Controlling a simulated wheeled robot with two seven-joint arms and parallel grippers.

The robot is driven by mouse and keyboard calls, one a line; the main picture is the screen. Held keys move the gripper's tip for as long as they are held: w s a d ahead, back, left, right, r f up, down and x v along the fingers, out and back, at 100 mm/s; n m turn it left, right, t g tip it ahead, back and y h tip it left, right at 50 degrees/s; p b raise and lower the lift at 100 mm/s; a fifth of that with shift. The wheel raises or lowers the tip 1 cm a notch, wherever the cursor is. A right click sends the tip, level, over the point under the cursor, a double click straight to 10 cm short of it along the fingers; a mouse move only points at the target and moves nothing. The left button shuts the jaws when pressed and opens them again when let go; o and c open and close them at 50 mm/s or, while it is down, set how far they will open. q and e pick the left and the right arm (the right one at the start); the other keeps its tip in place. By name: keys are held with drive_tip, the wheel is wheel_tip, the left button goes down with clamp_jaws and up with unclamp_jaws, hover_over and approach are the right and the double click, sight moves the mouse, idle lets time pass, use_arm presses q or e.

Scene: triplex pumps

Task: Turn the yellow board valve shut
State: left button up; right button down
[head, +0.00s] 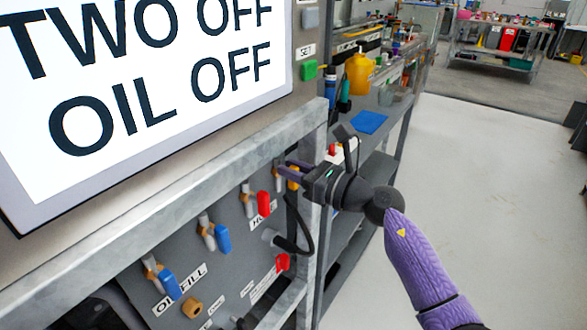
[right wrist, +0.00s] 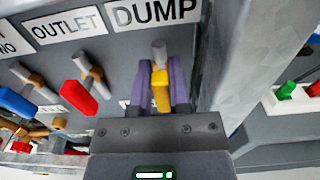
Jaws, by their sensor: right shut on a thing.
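The yellow board valve (right wrist: 160,92) sits below the DUMP label in the right wrist view, at the right end of the row of valves. Its handle points down the picture from a grey stem. In the head view only a small piece of the yellow handle (head: 293,184) shows beside my fingers. My right gripper (head: 290,172) reaches the panel from the right. Its purple fingers are on both sides of the yellow handle and shut on it, as the right wrist view (right wrist: 161,95) also shows. My left gripper is not in view.
A red-handled valve (head: 264,203) and blue-handled valves (head: 223,238) stand left of the yellow one on the grey panel. A metal frame post (right wrist: 238,60) is close on the right. A large screen (head: 150,70) reads TWO OFF, OIL OFF. Shelving with a yellow jug (head: 359,73) stands behind.

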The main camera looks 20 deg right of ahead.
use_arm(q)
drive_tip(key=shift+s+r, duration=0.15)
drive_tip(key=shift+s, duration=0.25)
